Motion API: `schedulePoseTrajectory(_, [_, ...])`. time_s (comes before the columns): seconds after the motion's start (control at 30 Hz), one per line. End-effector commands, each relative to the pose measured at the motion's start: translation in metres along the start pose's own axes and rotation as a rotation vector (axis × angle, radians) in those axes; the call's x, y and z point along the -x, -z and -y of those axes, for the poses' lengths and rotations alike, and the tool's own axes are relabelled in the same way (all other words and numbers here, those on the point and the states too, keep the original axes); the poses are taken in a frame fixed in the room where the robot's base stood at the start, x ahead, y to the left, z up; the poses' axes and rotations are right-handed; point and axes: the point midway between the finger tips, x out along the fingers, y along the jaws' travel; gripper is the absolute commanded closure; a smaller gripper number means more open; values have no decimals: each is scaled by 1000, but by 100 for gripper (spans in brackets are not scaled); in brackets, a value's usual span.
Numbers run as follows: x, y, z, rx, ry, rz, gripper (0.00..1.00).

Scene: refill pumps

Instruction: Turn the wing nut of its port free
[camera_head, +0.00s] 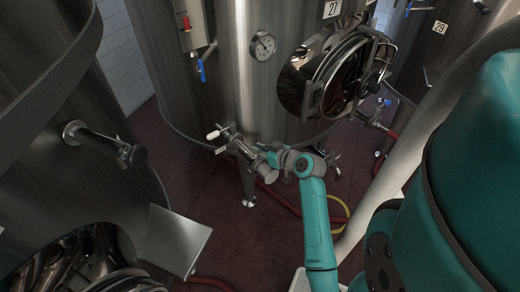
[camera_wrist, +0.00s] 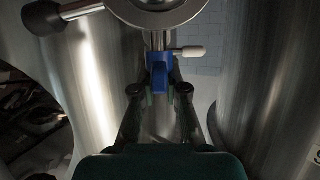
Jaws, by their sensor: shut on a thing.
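The wing nut (camera_wrist: 160,78) is a small blue piece hanging under the round steel port fitting (camera_wrist: 158,10) at the top of the wrist view. My gripper (camera_wrist: 160,70) reaches up to it, with its fingers on either side of the blue piece and closed on it. In the head view the port (camera_head: 240,148) juts from the lower front of tank 27, and my gripper (camera_head: 267,150) is right beside it. The wing nut is too small and covered to make out there.
A white-handled valve (camera_head: 213,135) sits on the same port. Tank 27 (camera_head: 220,70) stands behind, with a round hatch (camera_head: 335,80) at upper right. Another tank (camera_head: 80,180) with a pipe stub (camera_head: 105,145) is at left. Red hose lies on the floor.

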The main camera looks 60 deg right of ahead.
Motion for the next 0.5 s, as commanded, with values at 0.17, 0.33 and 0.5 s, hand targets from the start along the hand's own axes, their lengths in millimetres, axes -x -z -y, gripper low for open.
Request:
schedulePoseTrajectory(0.17, [0, -2, 0, 2, 9, 5, 100])
schedulePoseTrajectory(0.33, [-1, -3, 0, 2, 9, 6, 100])
schedulePoseTrajectory(0.5, [-1, -3, 1, 2, 9, 6, 73])
